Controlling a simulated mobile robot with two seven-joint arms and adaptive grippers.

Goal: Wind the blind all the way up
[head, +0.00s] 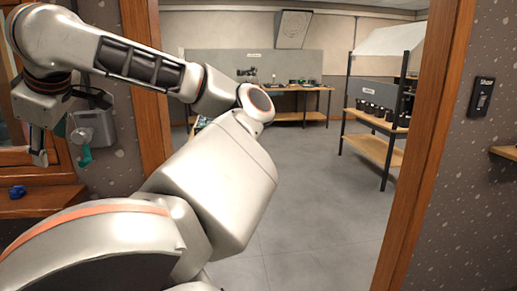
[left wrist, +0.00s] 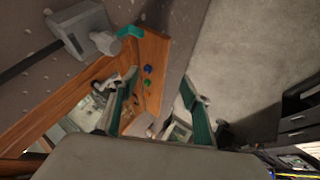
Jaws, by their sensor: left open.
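A grey winder box (head: 97,126) is fixed to the dark speckled wall, between the window and the doorway. A teal crank handle (head: 84,156) hangs below it. In the left wrist view the box (left wrist: 85,28) is at upper left, with its teal handle (left wrist: 130,32) to its right. My left gripper (head: 50,145) is beside the box, on its window side, pointing down. Its open, empty fingers (left wrist: 161,108) show in the left wrist view, apart from the handle. I cannot make out the blind itself. My right gripper is out of view.
A wooden window frame (head: 20,156) and ledge (head: 40,203) are at left, with a small blue object (head: 17,191) on the ledge. My left arm crosses the doorway, whose wooden post (head: 425,150) is at right. The grey floor (head: 310,220) beyond is clear.

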